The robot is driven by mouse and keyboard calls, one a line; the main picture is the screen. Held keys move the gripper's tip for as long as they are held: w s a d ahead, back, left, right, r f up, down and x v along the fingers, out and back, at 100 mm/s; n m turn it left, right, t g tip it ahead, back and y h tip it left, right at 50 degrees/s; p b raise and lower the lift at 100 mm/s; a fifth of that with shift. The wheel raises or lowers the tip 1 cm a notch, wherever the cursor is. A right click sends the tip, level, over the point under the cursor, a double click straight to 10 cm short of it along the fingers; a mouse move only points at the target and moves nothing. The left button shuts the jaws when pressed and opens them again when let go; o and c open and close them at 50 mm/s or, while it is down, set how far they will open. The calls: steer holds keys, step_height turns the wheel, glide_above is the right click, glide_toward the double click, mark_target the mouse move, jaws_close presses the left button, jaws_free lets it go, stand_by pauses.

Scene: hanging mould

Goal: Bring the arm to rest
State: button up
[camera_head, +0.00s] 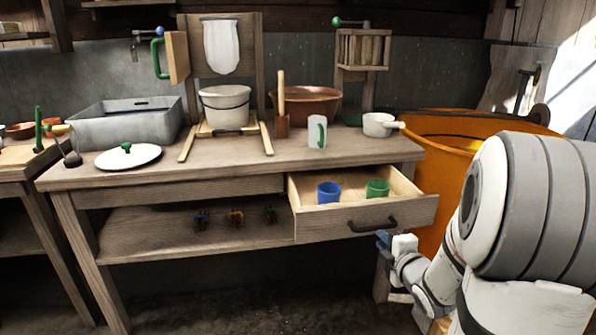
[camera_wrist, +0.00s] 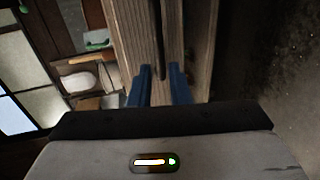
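My gripper (camera_head: 384,239) is at the right, low in front of the pulled-out drawer (camera_head: 330,222). Its blue fingers show in the wrist view (camera_wrist: 161,72), set apart with a gap between them, and hold nothing that I can see. The drawer's dark handle (camera_head: 373,226) is just above and beside the fingertips in the head view. In the wrist view the handle (camera_wrist: 158,40) runs down toward the gap between the fingers; I cannot tell whether they touch it. My arm is bent at the right.
A blue cup (camera_head: 328,192) and a green cup (camera_head: 377,189) stand in the open drawer. The workbench (camera_head: 225,164) carries a basin (camera_head: 125,126), a white lid (camera_head: 128,158), a bucket and a pan (camera_head: 378,125). An orange tub (camera_head: 440,135) stands behind my arm. The floor in front is clear.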

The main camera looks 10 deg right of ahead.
steer(key=s+a+r+m+g+h+p, duration=0.25)
steer(key=r+m+p, duration=0.25)
steer(key=r+p, duration=0.25)
steer(key=s+a+r+m+g+h+p, duration=0.1)
steer(key=s+r+m+g+p, duration=0.2)
steer(key=r+p, duration=0.45)
steer(key=s+a+r+m+g+y+p, duration=0.1)
steer(key=s+a+r+m+g+p, duration=0.2)
steer(key=s+a+r+m+p, duration=0.2)
steer(key=s+a+r+m+g+y+p, duration=0.1)
steer(key=s+a+r+m+g+p, duration=0.3)
steer(key=s+r+p, duration=0.5)
steer(key=shift+s+a+r+m+y, duration=0.35)
steer(key=shift+s+a+r+m, duration=0.35)
steer(key=shift+s+a, duration=0.4)
steer(key=shift+s+d, duration=0.1)
steer(key=shift+d, duration=0.05)
